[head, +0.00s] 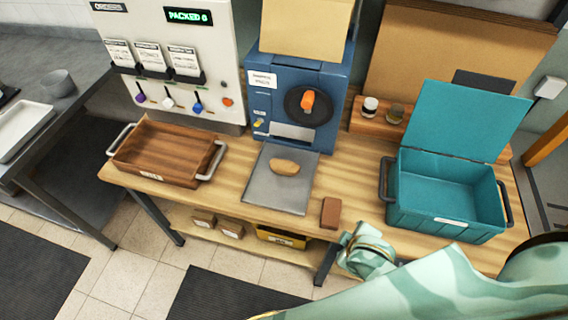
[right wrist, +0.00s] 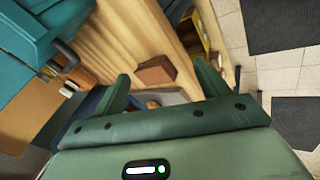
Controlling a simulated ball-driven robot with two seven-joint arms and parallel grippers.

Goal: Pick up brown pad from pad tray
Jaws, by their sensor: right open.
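A tan-brown oval pad (head: 284,167) lies on the flat grey metal pad tray (head: 274,195) in front of the blue machine. A brown block (head: 330,213) lies on the wood table beside the tray's front right corner. My right gripper (head: 366,248) is at the table's front edge, to the right of and nearer than the block. In the right wrist view its two green fingers are apart with nothing between them, and the brown block (right wrist: 155,72) shows beyond them. The pad and tray are mostly hidden there. My left gripper is not in view.
A wooden tray with handles (head: 160,180) stands at the table's left. An open teal crate (head: 445,222) stands at the right, close to my right arm. The blue machine (head: 298,142) rises behind the pad tray. Small jars (head: 370,106) stand on a ledge at the back.

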